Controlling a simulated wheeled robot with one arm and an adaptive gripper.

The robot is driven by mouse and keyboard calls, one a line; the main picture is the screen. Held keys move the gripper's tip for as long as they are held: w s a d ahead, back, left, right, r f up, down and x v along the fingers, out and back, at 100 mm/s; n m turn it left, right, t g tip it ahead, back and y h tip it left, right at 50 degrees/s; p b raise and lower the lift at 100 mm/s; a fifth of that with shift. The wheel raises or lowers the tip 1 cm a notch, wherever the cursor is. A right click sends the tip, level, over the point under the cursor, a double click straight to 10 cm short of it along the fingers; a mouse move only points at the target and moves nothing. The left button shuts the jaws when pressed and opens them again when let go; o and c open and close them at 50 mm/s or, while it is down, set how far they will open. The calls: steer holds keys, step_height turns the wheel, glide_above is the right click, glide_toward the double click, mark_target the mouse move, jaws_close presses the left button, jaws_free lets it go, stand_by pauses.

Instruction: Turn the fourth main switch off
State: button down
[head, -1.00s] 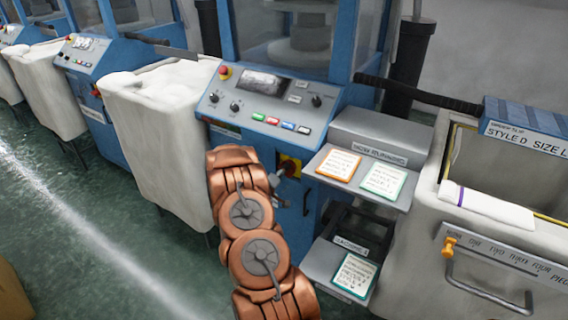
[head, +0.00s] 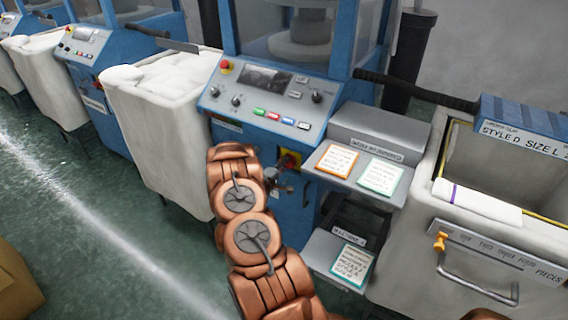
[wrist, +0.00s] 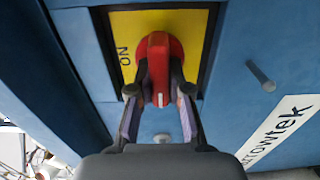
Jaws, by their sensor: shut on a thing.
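The main switch is a red rotary knob (wrist: 158,60) on a yellow plate (wrist: 198,24), set in the blue front of a knitting machine. The word ON is printed on the plate, left of the knob in the wrist view. My gripper (wrist: 160,92) is shut on the knob's handle, one finger on each side; the handle points down the picture between the fingers. In the head view my gripper (head: 277,180) is at the yellow plate (head: 291,158), below the control panel (head: 268,98); the knob is mostly hidden there. The machine's number is too small to read.
Two shelves with cards, upper (head: 392,193) and lower (head: 325,256), stand right of the switch. A white fabric bin (head: 150,130) is left of my arm, another bin (head: 420,235) at the right. A short grey peg (wrist: 260,75) sticks out right of the plate.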

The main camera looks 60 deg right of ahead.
stand_by(0.3)
steer(key=c, duration=1.1)
jaws_free()
steer(key=a, duration=1.2)
steer(key=shift+s, duration=0.25)
steer(key=shift+w, duration=0.1)
